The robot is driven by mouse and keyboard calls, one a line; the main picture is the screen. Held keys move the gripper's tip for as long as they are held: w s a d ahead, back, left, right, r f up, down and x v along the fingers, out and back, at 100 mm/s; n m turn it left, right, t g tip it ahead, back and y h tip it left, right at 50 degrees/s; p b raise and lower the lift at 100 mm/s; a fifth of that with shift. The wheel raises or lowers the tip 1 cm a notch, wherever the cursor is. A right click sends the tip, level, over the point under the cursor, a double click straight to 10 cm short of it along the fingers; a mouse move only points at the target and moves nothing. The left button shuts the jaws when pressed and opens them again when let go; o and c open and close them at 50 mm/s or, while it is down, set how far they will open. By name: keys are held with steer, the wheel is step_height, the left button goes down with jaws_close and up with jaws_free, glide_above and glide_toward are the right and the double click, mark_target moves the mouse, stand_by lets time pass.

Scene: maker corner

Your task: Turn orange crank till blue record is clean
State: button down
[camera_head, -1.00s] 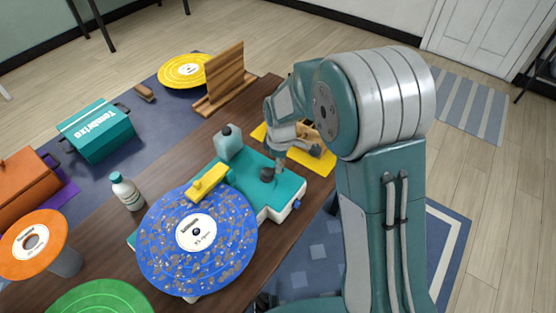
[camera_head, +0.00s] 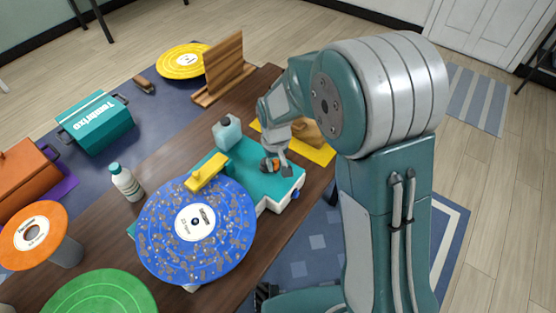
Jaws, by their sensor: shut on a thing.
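The blue record (camera_head: 234,205) lies on the teal cleaning machine (camera_head: 240,156), with brown-grey specks over much of its surface. A yellow bar (camera_head: 207,172) reaches over the record's upper edge. The orange crank (camera_head: 268,164) shows as a small orange part on the machine's right half. My gripper (camera_head: 275,164) is down at the crank and shut on it; the fingers hide most of it.
An orange record (camera_head: 33,236), green record (camera_head: 98,296) and teal box (camera_head: 95,122) are at left. A wooden rack (camera_head: 224,72) stands behind.

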steer(key=m, duration=0.2)
steer(key=a+m, duration=0.1)
steer(key=s+m, duration=0.1)
steer(key=m, duration=0.1)
steer(key=shift+a+m, duration=0.3)
steer(key=shift+a, duration=0.05)
steer(key=shift+a+m, duration=0.4)
steer(key=shift+m, duration=0.7)
steer(key=shift+a+m, duration=0.4)
steer(key=shift+m, duration=0.7)
steer(key=c, duration=0.5)
jaws_free()
steer(key=shift+c, duration=0.2)
step_height(320, 180, up, 12)
steer(key=shift+w+a+f, duration=0.1)
